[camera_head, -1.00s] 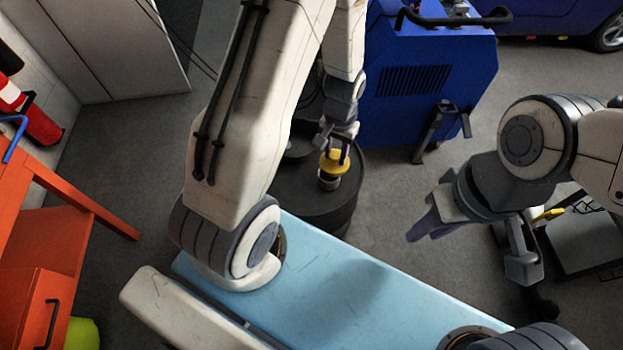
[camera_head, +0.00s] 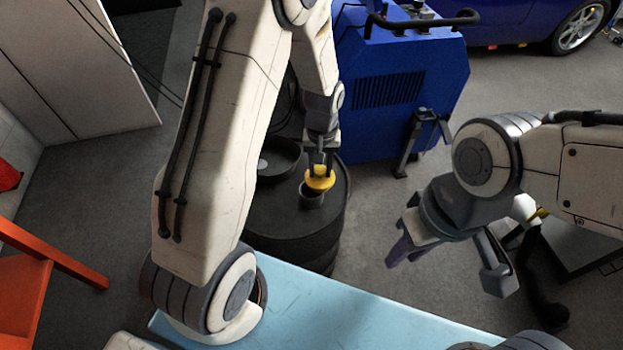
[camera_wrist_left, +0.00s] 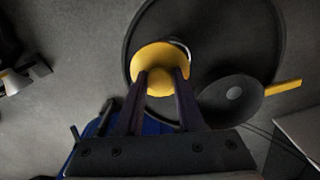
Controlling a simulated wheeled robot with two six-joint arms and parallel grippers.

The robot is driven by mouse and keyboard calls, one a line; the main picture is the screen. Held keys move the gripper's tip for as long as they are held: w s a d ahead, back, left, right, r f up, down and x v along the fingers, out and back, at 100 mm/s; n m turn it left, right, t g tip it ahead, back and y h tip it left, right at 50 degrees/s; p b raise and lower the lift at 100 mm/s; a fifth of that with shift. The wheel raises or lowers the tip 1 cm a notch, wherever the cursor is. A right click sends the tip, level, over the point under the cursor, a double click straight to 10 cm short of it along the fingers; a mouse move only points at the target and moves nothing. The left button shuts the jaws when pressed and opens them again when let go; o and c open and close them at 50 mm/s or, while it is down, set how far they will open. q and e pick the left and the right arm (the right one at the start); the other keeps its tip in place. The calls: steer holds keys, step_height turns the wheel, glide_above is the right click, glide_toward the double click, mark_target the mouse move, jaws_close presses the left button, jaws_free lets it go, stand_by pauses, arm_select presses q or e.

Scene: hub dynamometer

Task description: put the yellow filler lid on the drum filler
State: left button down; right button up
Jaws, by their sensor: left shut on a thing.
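The yellow filler lid (camera_head: 321,181) is held in my left gripper (camera_head: 321,168), whose fingers are shut on its middle. The drum filler (camera_head: 311,198) is a short grey neck on top of the black drum (camera_head: 325,230). The lid is over the filler and partly overlaps it in the head view; I cannot tell whether they touch. In the left wrist view the lid (camera_wrist_left: 160,58) sits between the fingertips (camera_wrist_left: 160,80) and hides most of the filler, with a thin rim (camera_wrist_left: 183,46) showing. My right gripper (camera_head: 445,262) is open and empty, away from the drum.
A dark round dish (camera_head: 278,160) lies on the drum beside the filler; a yellow handle (camera_wrist_left: 284,87) shows next to it in the wrist view. A blue machine (camera_head: 400,85) stands behind the drum. An orange bench (camera_head: 22,290) is at left. Floor shows right of the drum.

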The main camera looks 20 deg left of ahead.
mark_target(312, 180)
arm_select(q)
steer(key=a+f, duration=0.2)
steer(key=shift+w+a, duration=0.3)
steer(key=shift+f, duration=1.8)
steer(key=shift+f+b, duration=0.5)
steer(key=shift+f, duration=0.05)
steer(key=shift+f, duration=0.1)
steer(key=c, duration=0.5)
jaws_free()
